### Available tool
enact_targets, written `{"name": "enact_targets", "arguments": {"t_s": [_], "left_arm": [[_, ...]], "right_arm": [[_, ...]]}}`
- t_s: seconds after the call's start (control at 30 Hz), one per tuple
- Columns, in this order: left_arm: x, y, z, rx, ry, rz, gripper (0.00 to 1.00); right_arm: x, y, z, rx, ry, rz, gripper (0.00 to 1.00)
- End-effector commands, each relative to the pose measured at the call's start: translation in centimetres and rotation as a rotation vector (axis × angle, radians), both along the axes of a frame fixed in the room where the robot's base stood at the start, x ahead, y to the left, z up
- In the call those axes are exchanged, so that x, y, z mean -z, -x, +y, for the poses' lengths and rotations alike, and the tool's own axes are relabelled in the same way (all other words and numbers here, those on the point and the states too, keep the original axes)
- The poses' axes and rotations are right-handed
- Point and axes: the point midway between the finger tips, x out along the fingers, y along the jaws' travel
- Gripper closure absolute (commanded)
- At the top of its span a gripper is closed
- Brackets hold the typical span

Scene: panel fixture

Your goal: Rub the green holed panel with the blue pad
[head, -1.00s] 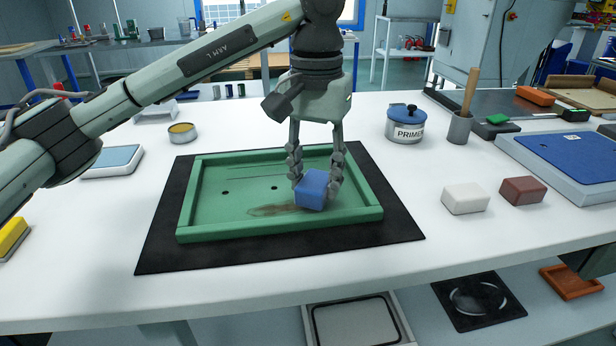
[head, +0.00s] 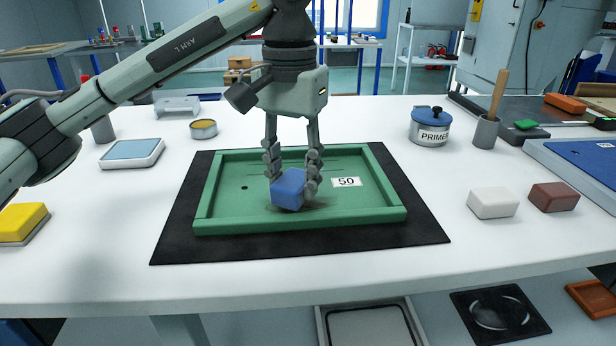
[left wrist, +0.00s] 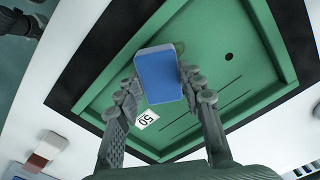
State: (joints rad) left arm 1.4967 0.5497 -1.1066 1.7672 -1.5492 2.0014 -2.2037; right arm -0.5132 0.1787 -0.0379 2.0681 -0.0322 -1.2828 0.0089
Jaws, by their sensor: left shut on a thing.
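The green holed panel (head: 300,222) is a shallow tray with a raised rim, lying flat on a black mat (head: 172,240). It also shows in the left wrist view (left wrist: 205,38). My left gripper (head: 291,178) is shut on the blue pad (head: 288,190), a small block, which appears to rest on the panel floor just left of the middle. The left wrist view shows the pad (left wrist: 159,76) between both fingers. One dark hole (head: 244,187) is visible left of the pad. A faint dark smudge (head: 318,206) shows beside the pad. My right gripper is out of view.
A white label "50" (head: 346,182) lies on the panel floor, right of the gripper. White (head: 493,203) and brown (head: 554,197) blocks and a primer pot (head: 430,126) stand to the right. A yellow block (head: 22,222), a blue-topped tray (head: 131,153) and a tin (head: 203,128) stand left.

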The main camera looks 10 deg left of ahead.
Motion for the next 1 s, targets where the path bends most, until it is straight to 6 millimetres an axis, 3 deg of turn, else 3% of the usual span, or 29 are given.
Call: {"name": "enact_targets", "arguments": {"t_s": [0.6, 1.0], "left_arm": [[0.2, 1.2, 4.1, -0.001, 0.001, -0.002, 0.85], [0.1, 1.3, 4.3, 0.001, -0.001, 0.0, 0.85]], "right_arm": [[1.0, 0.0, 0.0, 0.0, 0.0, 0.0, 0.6], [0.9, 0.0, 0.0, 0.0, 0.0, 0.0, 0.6]]}}
